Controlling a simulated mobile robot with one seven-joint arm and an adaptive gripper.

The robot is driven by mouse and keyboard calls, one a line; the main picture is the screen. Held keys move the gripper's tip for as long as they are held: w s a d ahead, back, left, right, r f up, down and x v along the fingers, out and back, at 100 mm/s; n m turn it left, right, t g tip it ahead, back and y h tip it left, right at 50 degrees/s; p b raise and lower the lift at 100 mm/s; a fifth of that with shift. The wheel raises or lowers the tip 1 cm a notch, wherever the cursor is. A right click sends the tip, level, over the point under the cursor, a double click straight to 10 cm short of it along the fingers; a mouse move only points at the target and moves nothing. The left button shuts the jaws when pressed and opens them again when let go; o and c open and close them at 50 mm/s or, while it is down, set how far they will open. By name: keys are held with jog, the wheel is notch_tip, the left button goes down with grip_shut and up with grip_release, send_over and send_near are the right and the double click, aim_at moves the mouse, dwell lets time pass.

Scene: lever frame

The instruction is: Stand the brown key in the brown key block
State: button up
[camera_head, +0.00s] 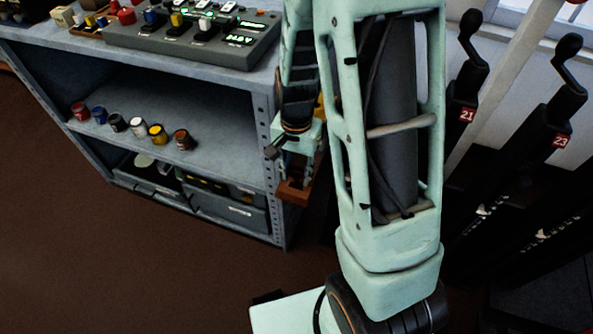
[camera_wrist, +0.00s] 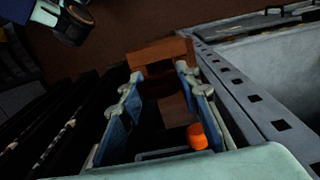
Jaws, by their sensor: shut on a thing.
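My gripper (camera_head: 293,172) hangs beside the right end of the grey shelf unit, pointing down.
A grey console (camera_head: 235,50) with coloured keys stands on the grey shelf unit (camera_head: 200,112). Several coloured jars (camera_head: 138,127) line its middle shelf, with bins (camera_head: 228,212) below. Black levers (camera_head: 553,125) numbered 21 and 23 stand at right. Brown floor (camera_head: 110,270) is clear at lower left.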

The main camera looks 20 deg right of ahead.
jog(key=shift+f+b, duration=0.5)
jog(key=shift+f, duration=0.2)
jog(key=o, duration=1.2)
jog(key=shift+c, duration=0.2)
notch_tip(320, 180, up, 7)
jog(key=p, duration=0.6)
